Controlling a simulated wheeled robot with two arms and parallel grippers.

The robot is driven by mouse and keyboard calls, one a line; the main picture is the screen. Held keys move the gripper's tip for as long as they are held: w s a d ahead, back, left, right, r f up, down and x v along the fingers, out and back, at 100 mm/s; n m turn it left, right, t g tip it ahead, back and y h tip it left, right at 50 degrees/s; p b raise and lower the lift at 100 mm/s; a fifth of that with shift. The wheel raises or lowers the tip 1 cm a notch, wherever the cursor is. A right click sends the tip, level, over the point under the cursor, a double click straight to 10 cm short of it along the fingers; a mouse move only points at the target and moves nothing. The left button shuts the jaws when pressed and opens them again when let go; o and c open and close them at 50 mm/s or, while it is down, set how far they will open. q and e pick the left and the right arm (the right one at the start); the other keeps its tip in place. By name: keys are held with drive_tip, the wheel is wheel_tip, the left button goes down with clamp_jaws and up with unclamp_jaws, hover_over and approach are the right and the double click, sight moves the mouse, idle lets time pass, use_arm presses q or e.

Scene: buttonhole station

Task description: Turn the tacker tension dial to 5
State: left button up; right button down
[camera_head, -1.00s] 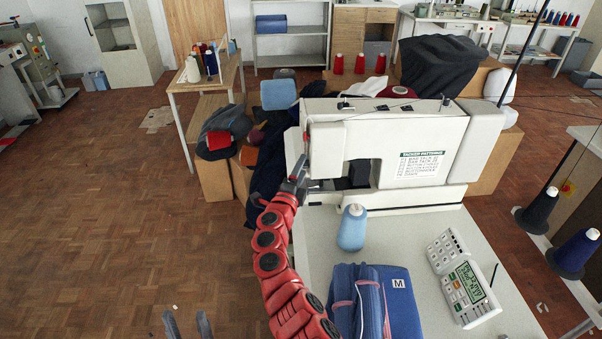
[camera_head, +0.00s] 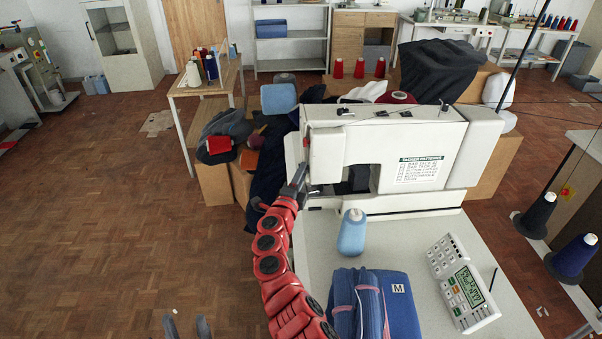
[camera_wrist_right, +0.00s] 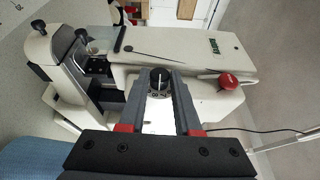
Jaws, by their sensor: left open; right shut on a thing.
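The white tacker machine (camera_head: 390,145) stands on the pale table. My right gripper (camera_wrist_right: 160,77), on the red arm, is shut on the dial, one finger on each side. In the head view this gripper (camera_head: 302,172) is at the machine's left end, and the dial is hidden there. My left gripper (camera_head: 187,326) is open and empty over the floor at the bottom edge, only its fingertips showing.
A red knob (camera_wrist_right: 228,80) sits close to the dial. A blue thread cone (camera_head: 352,232), blue folded cloth marked M (camera_head: 400,305) and a keypad with display (camera_head: 464,284) are on the table.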

drive_tip(key=g+p, duration=0.1)
drive_tip(key=p, duration=0.4)
drive_tip(key=n+g+y+p, duration=0.1)
drive_tip(key=p, duration=0.5)
drive_tip(key=shift+r, duration=0.25)
drive_tip(key=c, duration=0.6)
unclamp_jaws()
